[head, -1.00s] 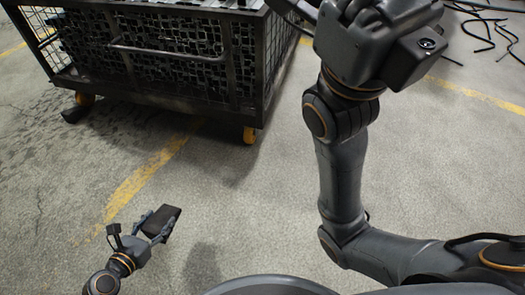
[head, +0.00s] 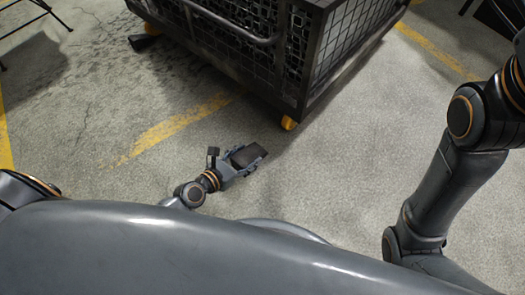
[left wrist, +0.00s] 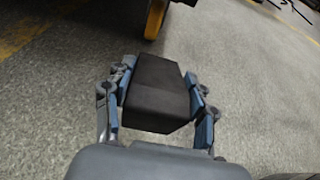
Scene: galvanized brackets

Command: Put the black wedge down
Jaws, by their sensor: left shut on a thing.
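The black wedge (head: 250,155) is held between the fingers of my left gripper (head: 240,159), low in the middle of the head view. In the left wrist view the wedge (left wrist: 158,92) sits between the two blue-grey finger pads, which press on its sides. The gripper (left wrist: 160,106) is shut on it. The wedge is in front of the cart's near yellow caster (head: 289,123), apart from it. I cannot tell its exact height above the floor. My right gripper is outside the head view; only part of that arm shows at the right.
A dark wire-mesh cart (head: 310,60) stands on yellow casters just beyond the gripper. A dark block (head: 144,42) lies on the floor by its far-left caster. The concrete floor (head: 350,165) is clear to the right. A worn yellow line (head: 180,125) runs left of the gripper.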

